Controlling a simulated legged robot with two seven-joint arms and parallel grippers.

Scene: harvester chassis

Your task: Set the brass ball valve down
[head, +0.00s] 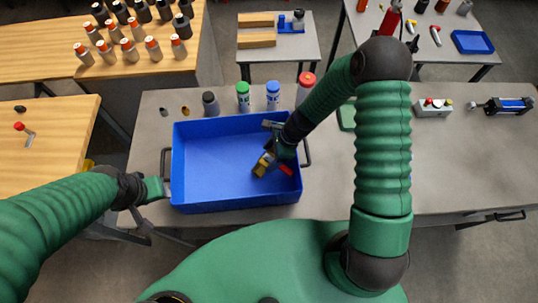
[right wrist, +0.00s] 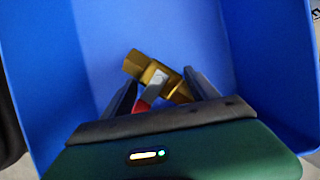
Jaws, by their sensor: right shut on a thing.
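The brass ball valve (head: 262,165) is in the right part of the blue bin (head: 210,195). In the right wrist view the valve (right wrist: 138,65) shows a gold body, a grey part and a red handle. My right gripper (head: 272,156) reaches down into the bin and is shut on the valve; its fingers (right wrist: 160,88) lie on either side of it. I cannot tell whether the valve touches the bin floor. My left gripper (head: 156,188) is at the bin's left handle; its fingers are too small to tell open from shut.
The bin stands on a grey table (head: 340,190); its floor left of the valve is clear. Behind it stand a dark bottle (head: 210,103), a green-capped one (head: 243,97), a blue-capped one (head: 273,96) and a red-capped one (head: 305,88). A grey box (head: 433,108) sits to the right.

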